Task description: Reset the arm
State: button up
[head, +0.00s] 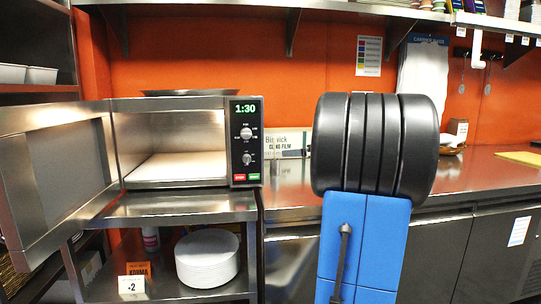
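My arm shows in the head view as a blue link with a large black ribbed joint, upright in front of the counter right of centre. My gripper itself is not in this view, so I cannot see its fingers or anything it may hold.
A microwave (185,147) stands open on a steel stand, its door (52,165) swung out left, its cavity empty. Stacked white plates (208,259) sit on the shelf below. A cling film box (287,143) stands on the steel counter (478,178). A shelf (330,6) runs above.

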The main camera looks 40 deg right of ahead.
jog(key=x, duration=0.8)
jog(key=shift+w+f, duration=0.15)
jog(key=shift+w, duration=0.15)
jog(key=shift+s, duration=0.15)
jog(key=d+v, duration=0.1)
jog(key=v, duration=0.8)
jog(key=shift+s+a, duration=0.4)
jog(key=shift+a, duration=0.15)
